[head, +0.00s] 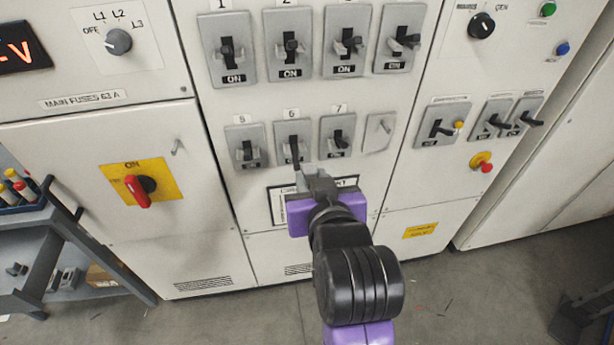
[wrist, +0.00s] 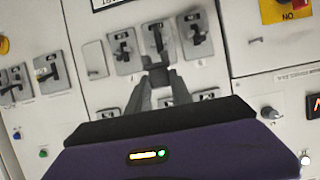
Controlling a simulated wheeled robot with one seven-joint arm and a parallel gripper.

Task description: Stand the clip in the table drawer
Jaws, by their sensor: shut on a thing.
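My gripper (head: 312,178) is in front of the white cabinet, just below switch 6 (head: 293,142). In the wrist view its fingertips (wrist: 160,82) are shut on a small dark grey piece (wrist: 158,74), which looks like the clip. The fingers hide most of it. A thin dark part reaches up over the switch 6 plate in the head view. I cannot tell whether that is the clip or the switch lever, or whether they touch. No open drawer shows. A blue-grey table (head: 85,248) stands at the left edge, only partly in view.
The table carries a blue tray (head: 22,207) with red and yellow things. Several switches with levers stick out of the cabinet around my gripper. A red rotary handle (head: 137,191) on a yellow plate is to the left.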

